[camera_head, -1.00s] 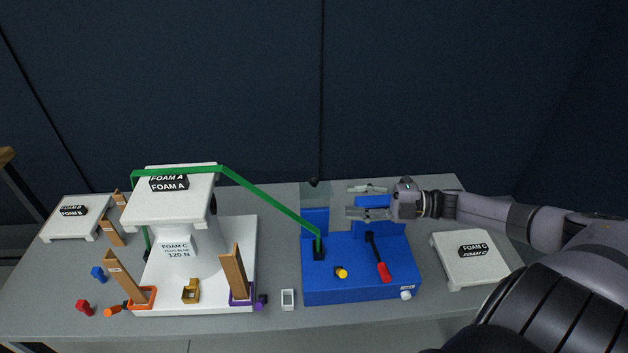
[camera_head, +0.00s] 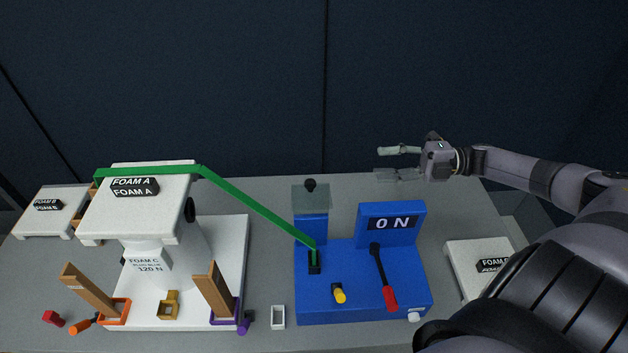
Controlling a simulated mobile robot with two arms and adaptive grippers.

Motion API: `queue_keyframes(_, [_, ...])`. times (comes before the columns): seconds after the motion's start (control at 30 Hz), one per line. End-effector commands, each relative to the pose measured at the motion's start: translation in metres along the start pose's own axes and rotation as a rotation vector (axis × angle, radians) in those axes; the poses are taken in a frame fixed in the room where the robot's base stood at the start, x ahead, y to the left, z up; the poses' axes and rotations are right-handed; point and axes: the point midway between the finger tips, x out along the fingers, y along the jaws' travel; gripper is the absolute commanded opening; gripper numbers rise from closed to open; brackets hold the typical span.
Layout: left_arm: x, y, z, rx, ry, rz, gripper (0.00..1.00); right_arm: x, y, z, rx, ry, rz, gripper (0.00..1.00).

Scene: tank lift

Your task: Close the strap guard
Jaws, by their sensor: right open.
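The strap guard (camera_head: 311,203) is a clear plate with a black knob (camera_head: 310,185) on its upper edge. It stands up at the top of the left post of the blue unit (camera_head: 360,312). The green strap (camera_head: 255,205) runs from the foam A block down to a black slot on the blue unit, and the guard is not over that slot. My right gripper (camera_head: 379,163) is open and empty, above and right of the guard, behind the ON sign (camera_head: 392,223), touching nothing visible. My left gripper is not in view.
A red-handled lever (camera_head: 388,290) and a yellow knob (camera_head: 339,293) sit on the blue unit. Foam A (camera_head: 100,215) rests high on the white stand at left. The grey table behind the unit is clear.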

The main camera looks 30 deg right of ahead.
Motion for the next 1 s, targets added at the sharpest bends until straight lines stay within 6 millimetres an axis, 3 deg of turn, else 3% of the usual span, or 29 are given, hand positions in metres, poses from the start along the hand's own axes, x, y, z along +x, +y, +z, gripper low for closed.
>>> queue_keyframes(0.03, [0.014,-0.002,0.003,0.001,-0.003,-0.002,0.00,0.000,-0.014,0.002,0.000,0.001,0.000,0.41])
queue_keyframes(0.3, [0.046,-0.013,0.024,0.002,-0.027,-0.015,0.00,0.000,-0.047,0.008,0.000,0.000,0.000,0.41])
queue_keyframes(0.57, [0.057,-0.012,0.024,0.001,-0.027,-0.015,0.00,0.007,-0.057,0.010,0.000,0.001,0.002,0.41])
queue_keyframes(0.77, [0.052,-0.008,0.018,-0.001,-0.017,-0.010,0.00,0.039,-0.054,0.009,-0.001,0.004,0.004,0.41])
queue_keyframes(1.0, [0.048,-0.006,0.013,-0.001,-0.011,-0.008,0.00,0.093,-0.053,0.009,-0.003,0.004,0.006,0.41])
